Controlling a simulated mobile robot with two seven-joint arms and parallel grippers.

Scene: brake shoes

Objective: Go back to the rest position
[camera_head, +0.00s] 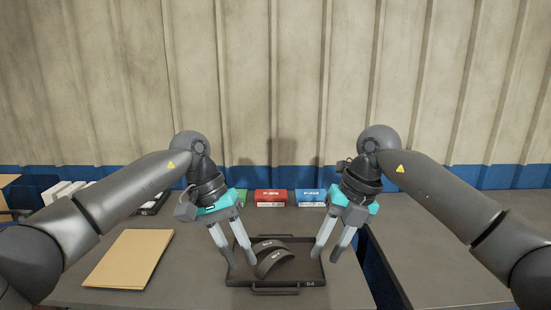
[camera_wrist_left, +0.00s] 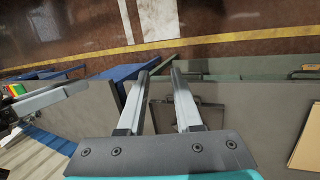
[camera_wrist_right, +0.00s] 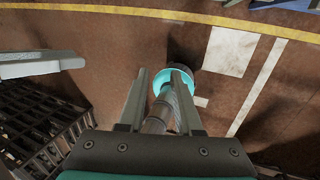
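My left gripper (camera_head: 242,264) is open and empty, pointing down by the left side of a dark tray (camera_head: 294,287). Its two spread fingers also show in the left wrist view (camera_wrist_left: 158,88). My right gripper (camera_head: 324,258) is open, pointing down by the tray's right side. Its fingers are apart in the right wrist view (camera_wrist_right: 160,85), with a grey and teal part visible beyond the gap. Two dark curved brake shoes lie in the tray, one behind (camera_head: 268,245) and one in front (camera_head: 273,263). No finger appears closed on either.
Green (camera_head: 241,196), red (camera_head: 270,197) and blue (camera_head: 310,197) boxes stand at the back of the table. A tan folder (camera_head: 130,258) lies on the left. A gap separates this table from the grey surface (camera_head: 440,265) on the right. A black slotted crate (camera_wrist_right: 40,120) shows below.

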